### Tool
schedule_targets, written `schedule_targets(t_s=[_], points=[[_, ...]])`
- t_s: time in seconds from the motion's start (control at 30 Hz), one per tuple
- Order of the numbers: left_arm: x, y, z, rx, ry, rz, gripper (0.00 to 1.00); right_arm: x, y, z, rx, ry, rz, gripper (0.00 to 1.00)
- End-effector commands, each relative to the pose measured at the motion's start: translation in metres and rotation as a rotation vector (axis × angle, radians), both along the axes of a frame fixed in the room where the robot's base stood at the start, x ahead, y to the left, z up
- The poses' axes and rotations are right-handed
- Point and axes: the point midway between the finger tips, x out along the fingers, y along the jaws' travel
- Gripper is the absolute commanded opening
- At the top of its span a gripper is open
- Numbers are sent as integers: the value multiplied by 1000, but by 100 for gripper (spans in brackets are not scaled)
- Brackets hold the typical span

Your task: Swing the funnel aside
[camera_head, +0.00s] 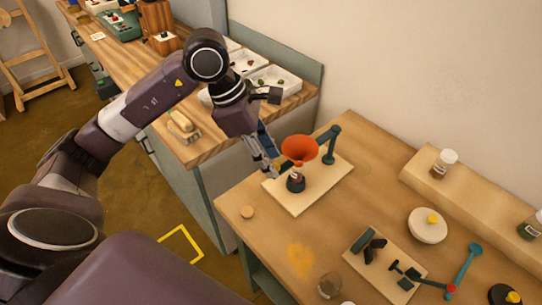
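The orange funnel (300,149) sits on a teal swing arm fixed to a teal post (329,150), which stands on a pale wooden board (322,187). A small dark jar (296,183) stands on the board below the funnel. My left gripper (270,165) points down just left of the funnel, by a small yellow spot (277,167). Whether its fingertips touch anything, and whether they are open or shut, is too small to tell. My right gripper is not in view.
A second board (385,265) with dark and teal parts, a round white dish (427,226) and a glass jar (330,285) stand to the right and front. A wooden shelf (470,190) runs along the wall.

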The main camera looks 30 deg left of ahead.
Motion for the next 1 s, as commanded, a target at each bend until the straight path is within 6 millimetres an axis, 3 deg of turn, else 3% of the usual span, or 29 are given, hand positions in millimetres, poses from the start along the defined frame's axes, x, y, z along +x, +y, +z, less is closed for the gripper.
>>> schedule_targets(t_s=[0.37, 0.7, 1.0], points=[[1, -3, -8, -1, 0, 0, 34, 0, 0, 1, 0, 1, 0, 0], [1, -3, -8, -1, 0, 0, 0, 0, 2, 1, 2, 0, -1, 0], [2, -3, -7, -1, -2, 0, 0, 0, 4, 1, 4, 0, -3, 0]])
